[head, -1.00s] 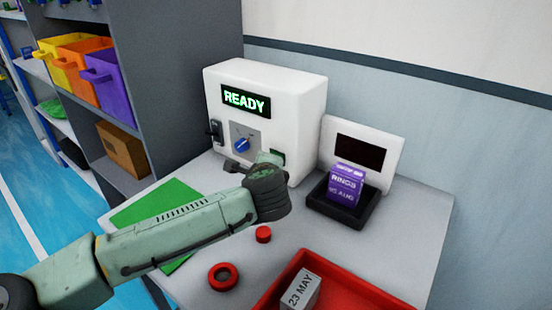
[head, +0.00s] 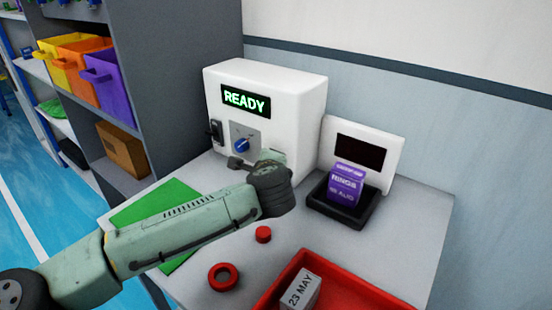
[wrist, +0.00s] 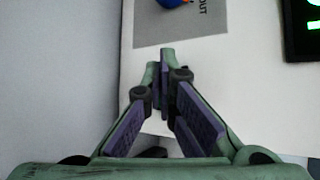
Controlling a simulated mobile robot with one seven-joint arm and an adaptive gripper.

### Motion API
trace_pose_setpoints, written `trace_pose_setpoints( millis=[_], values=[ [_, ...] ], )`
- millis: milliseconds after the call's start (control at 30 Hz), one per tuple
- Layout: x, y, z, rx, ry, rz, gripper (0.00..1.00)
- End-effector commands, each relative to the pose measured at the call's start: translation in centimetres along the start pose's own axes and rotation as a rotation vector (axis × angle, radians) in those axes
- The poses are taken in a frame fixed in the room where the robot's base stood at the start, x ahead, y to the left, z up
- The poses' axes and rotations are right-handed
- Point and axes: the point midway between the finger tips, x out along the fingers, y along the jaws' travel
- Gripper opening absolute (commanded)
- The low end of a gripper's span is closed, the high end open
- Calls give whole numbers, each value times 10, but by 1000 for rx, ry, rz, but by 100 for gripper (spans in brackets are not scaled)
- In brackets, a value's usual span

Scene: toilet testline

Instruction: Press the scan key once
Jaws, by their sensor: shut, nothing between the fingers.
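The white machine (head: 300,110) stands at the back of the bench, its display (head: 245,100) lit with "READY". A blue knob (head: 242,145) sits on a grey plate below the display; its edge also shows in the wrist view (wrist: 172,2). My gripper (wrist: 167,58) is shut and empty, its tips in front of the white machine face beside the grey plate. In the head view my wrist covers the lower right of the machine front. No key marked scan is visible; that area is hidden. I cannot tell whether the tips touch anything.
A black tray (head: 318,211) holds a purple RINGS box (head: 346,183) before a white panel with a dark screen (head: 359,152).

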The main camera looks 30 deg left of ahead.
Motion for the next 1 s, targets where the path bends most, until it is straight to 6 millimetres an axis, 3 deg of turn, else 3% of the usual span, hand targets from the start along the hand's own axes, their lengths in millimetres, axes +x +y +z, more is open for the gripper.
trace_pose_setpoints(
  millis=[1000],
  values=[
    [-10,7,7,0,0,0,0]
  ],
)
